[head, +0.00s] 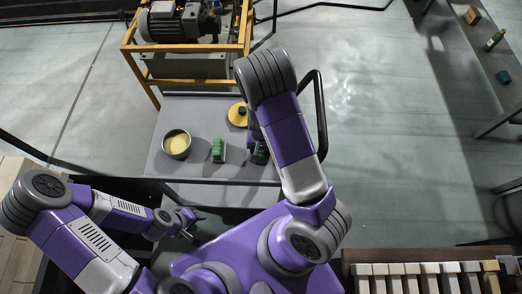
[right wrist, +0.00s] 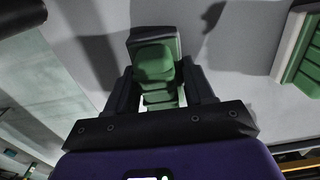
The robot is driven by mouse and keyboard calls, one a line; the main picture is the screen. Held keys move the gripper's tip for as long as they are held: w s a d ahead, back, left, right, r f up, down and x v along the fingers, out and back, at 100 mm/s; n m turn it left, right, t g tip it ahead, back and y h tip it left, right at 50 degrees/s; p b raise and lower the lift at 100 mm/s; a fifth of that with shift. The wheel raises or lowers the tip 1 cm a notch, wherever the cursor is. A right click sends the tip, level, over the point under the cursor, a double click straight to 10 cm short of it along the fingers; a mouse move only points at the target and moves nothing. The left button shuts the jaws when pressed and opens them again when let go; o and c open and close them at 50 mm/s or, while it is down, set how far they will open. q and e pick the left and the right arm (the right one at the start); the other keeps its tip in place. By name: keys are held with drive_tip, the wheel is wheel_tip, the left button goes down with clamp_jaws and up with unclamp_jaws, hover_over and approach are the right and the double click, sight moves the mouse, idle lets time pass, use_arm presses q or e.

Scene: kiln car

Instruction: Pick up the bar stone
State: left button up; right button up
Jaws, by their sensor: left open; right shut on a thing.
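My right gripper (right wrist: 158,82) is shut on a green, ridged piece with a dark grey end (right wrist: 152,47), which I take to be the bar stone. In the head view the piece (head: 261,156) shows partly beneath my right arm, over or on the grey table; I cannot tell whether it still touches the table. A second green, ridged block (head: 218,150) lies on the table to its left, and this block also shows at the right edge of the right wrist view (right wrist: 304,55). My left gripper (head: 189,224) is open and empty, low in front of the table.
The grey table (head: 188,112) also holds a round bowl with yellow contents (head: 177,144) and a yellow disc with a dark knob (head: 238,114). A yellow frame with a motor (head: 180,22) stands behind. A black bent rail (head: 320,110) rises right of my arm.

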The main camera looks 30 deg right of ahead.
drive_tip(key=c, duration=0.3)
wheel_tip(320, 180, up, 10)
drive_tip(key=p, duration=0.5)
drive_tip(key=o, duration=0.7)
drive_tip(key=shift+c, duration=0.2)
drive_tip(key=c, duration=0.4)
drive_tip(key=shift+o, duration=0.2)
drive_tip(key=w+a+r+n, duration=0.3)
drive_tip(key=a+r+n, duration=0.2)
drive_tip(key=r, duration=0.3)
drive_tip(key=shift+n+p, duration=0.3)
drive_tip(key=shift+n, duration=0.5)
